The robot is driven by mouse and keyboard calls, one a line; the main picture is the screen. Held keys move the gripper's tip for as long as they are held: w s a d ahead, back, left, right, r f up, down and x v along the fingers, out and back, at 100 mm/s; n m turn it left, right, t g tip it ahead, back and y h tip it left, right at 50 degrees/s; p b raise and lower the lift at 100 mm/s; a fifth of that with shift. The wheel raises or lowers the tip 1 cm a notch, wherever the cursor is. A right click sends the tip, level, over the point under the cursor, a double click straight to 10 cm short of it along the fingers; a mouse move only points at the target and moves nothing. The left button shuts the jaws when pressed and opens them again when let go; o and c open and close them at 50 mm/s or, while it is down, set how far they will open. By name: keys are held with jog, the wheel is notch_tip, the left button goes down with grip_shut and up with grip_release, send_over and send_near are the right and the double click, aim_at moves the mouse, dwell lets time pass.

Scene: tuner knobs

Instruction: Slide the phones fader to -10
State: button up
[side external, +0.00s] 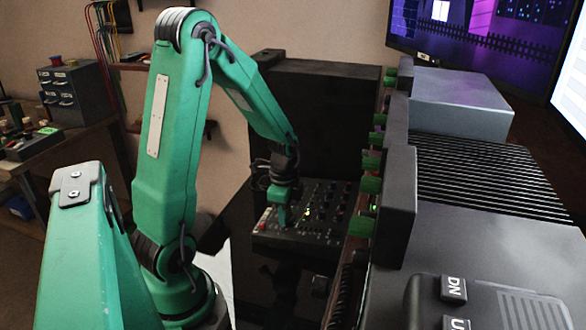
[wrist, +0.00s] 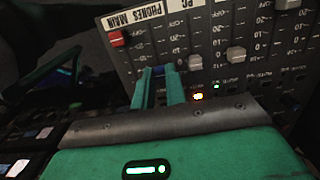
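The mixer panel (wrist: 215,30) fills the top of the wrist view, its lettering upside down. The label "PHONES MAIN" (wrist: 136,17) is at its upper left. A red fader cap (wrist: 118,38) sits below MAIN. A blue cap (wrist: 158,71), in line with PHONES, shows between my fingertips, partly hidden by them. My gripper (wrist: 159,75) has its two green fingers close together on either side of this cap and looks shut on it. In the side external view my gripper (side external: 284,212) points down at the mixer (side external: 318,215); the cap is hidden there.
Grey fader caps (wrist: 195,62) (wrist: 236,54) stand just right of my fingers. Lit buttons (wrist: 198,96) lie below them. A row of dark modules with green parts (side external: 372,160) borders the mixer on the right. A black box (side external: 325,110) stands behind it.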

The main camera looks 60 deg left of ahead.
aim_at(278, 223)
grip_shut()
jog(key=shift+s+a+f, duration=0.1)
jog(key=shift+s+a, duration=0.6)
jog(key=o, duration=0.6)
grip_release()
jog(key=shift+r, duration=3.9)
jog(key=shift+d+r, duration=0.1)
